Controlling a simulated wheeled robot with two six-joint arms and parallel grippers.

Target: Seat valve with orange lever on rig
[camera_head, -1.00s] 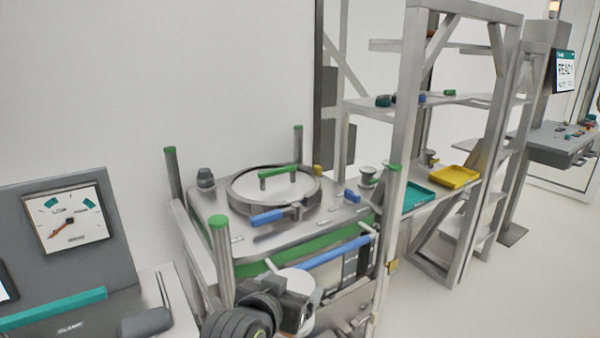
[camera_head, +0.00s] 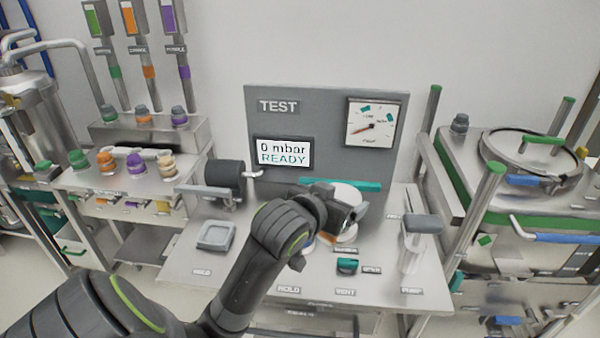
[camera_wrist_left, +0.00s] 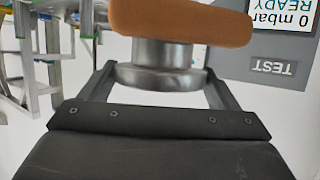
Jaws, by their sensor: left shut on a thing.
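The valve with the orange lever (camera_wrist_left: 182,20) has a silver round body and is held between the two fingers of my left gripper (camera_wrist_left: 160,78), which is shut on it in the left wrist view. In the head view my left arm reaches over the front of the test rig (camera_head: 232,256). My wrist hides most of the valve there; a little orange (camera_head: 327,238) shows just below it. The rig's panel (camera_head: 325,103) reads TEST, with a display (camera_head: 283,153) at 0 mbar READY. The seat is hidden or cannot be made out. My right gripper is not in view.
A grey square pad (camera_head: 215,236), a black cylinder (camera_head: 226,174), a teal knob (camera_head: 347,265) and a grey-handled pump (camera_head: 421,225) surround my arm. Several coloured valves (camera_head: 135,163) stand left; a lidded vessel (camera_head: 535,155) stands right.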

